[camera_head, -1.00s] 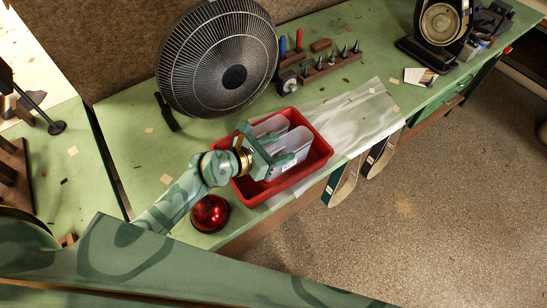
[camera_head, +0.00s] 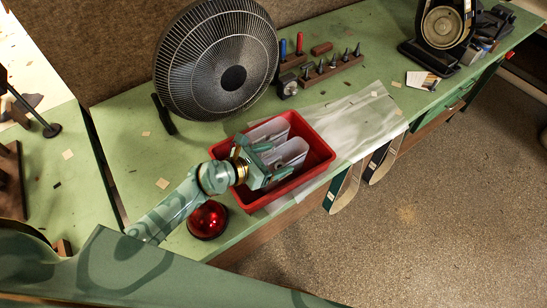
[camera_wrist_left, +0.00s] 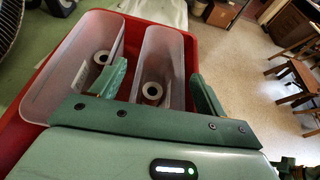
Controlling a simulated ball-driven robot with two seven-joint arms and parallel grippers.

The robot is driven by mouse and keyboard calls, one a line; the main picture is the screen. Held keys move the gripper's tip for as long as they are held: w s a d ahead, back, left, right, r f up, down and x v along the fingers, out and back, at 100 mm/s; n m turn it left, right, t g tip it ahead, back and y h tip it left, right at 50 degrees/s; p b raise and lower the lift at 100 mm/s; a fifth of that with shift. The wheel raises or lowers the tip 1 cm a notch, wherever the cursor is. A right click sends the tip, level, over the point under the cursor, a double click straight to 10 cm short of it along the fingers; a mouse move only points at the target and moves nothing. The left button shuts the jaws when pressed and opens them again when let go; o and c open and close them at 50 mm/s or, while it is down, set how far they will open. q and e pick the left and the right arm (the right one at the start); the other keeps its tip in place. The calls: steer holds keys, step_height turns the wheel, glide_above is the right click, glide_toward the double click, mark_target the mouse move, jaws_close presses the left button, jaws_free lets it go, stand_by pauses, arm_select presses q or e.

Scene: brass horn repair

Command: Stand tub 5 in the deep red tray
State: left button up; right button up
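The deep red tray (camera_head: 322,153) stands on the green bench and shows in the left wrist view (camera_wrist_left: 208,50). Two translucent tubs stand side by side in it: a far tub (camera_head: 270,129) and a near tub (camera_head: 291,151). In the left wrist view they are the left tub (camera_wrist_left: 75,62) and right tub (camera_wrist_left: 165,55), each with a white ring-shaped thing showing inside. No number is readable. My left gripper (camera_head: 273,160) is open at the tray's left side. Its fingers (camera_wrist_left: 160,74) are spread about the near end of the right tub, apart from its walls. My right gripper is out of view.
A large fan (camera_head: 215,62) stands behind the tray. A red shiny dome (camera_head: 208,219) sits close to its front left. A tool block (camera_head: 330,71) is behind. A pale sheet (camera_head: 360,122) lies to the right, and two dark-and-pale strips (camera_head: 345,187) hang off the bench's front edge.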

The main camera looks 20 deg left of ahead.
arm_select(q)
steer(key=shift+r, duration=0.1)
steer(key=shift+s+a+r, duration=0.1)
steer(key=shift+s+r, duration=0.05)
steer(key=p+v, duration=0.1)
steer(key=v, duration=1)
steer(key=shift+s+a+r, duration=0.15)
steer(key=shift+s+r, duration=0.05)
steer(key=shift+r, duration=0.05)
